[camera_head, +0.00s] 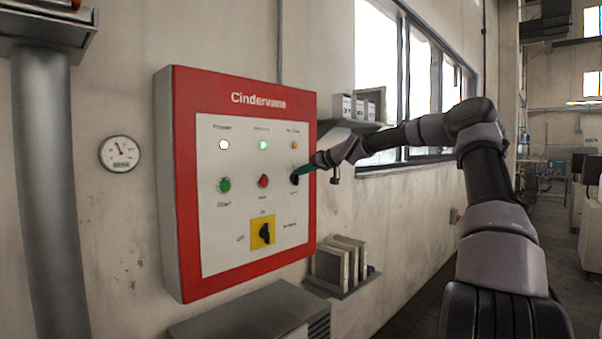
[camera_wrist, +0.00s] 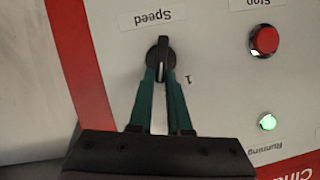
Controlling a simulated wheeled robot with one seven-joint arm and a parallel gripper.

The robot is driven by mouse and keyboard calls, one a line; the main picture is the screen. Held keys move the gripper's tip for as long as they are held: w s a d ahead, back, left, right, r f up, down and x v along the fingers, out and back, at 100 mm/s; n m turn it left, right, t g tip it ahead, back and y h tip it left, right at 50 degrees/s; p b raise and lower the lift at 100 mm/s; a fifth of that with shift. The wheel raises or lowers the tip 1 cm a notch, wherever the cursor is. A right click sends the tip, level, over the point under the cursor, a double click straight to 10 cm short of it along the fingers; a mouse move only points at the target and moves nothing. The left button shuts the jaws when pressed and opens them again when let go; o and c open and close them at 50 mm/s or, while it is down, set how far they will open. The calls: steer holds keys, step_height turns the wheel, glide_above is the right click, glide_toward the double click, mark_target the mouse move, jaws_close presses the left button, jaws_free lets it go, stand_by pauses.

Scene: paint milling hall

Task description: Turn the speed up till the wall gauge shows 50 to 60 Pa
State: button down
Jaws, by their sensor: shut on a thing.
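The red-framed Cindervane control panel (camera_head: 245,285) is on the wall, with a white face. The black speed knob (camera_wrist: 160,58) sits by the "Speed" label, which appears upside down in the wrist view. My gripper (camera_wrist: 161,77) has its two teal fingers shut on the knob's sides; in the head view my gripper (camera_head: 302,174) reaches the panel's right side and partly hides the knob. The round wall gauge (camera_head: 119,153) hangs left of the panel. Its needle points up and slightly left; its figures are too small to read.
The green start button (camera_head: 224,185), red stop button (camera_head: 263,181) and yellow-backed switch (camera_head: 262,232) are on the panel. The green running lamp (camera_head: 263,145) is lit. A shelf (camera_head: 350,124) with boxes is right of the panel; a grey pipe (camera_head: 50,200) stands far left.

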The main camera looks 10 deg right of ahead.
steer(key=m, duration=0.1)
steer(key=m+y, duration=0.1)
steer(key=f+m+y, duration=0.1)
steer(key=shift+w+d+m+g, duration=0.3)
steer(key=shift+d+m+g, duration=0.1)
stand_by(0.4)
steer(key=c, duration=0.9)
jaws_free()
steer(key=shift+o, duration=0.2)
steer(key=shift+d+r, duration=0.1)
steer(key=v, duration=1)
steer(key=shift+d, duration=0.3)
steer(key=shift+s, duration=0.1)
